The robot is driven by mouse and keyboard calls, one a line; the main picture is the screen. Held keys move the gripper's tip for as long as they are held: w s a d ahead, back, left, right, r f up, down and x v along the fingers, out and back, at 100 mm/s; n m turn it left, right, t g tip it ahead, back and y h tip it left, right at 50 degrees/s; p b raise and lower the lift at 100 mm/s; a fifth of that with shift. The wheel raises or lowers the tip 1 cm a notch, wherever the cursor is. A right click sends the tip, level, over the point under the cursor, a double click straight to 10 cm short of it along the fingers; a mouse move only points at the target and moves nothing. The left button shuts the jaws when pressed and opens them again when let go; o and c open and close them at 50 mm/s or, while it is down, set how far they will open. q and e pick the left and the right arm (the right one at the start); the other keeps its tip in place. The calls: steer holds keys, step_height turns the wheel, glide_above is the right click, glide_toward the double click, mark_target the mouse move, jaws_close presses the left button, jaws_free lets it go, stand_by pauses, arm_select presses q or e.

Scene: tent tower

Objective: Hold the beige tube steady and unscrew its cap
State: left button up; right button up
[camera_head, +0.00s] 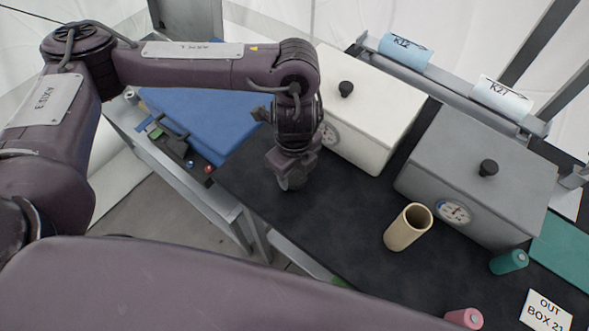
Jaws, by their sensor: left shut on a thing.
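The beige tube (397,239) is on the black bench top in front of the grey box, with its open mouth toward me and no cap on it. My left gripper (291,182) points down over the bench, to the left of the tube and well apart from it. It is shut on a small dark grey piece, probably the cap, but the fingers hide most of it. Nothing grips the tube. My right gripper is not in view.
A white box (372,118) and a grey box (480,165) with dials and black knobs line the back. A green cylinder (509,262), a pink cylinder (465,318) and an OUT BOX card (546,312) lie right. The black bench top (335,215) is clear left of the tube.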

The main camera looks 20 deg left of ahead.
mark_target(294, 175)
arm_select(q)
steer(key=o, duration=0.6)
steer(key=shift+f, duration=0.15)
steer(key=o, duration=0.5)
steer(key=shift+r, duration=0.4)
step_height(294, 175, up, 12)
steer(key=shift+f+p, duration=0.15)
steer(key=shift+p, duration=0.2)
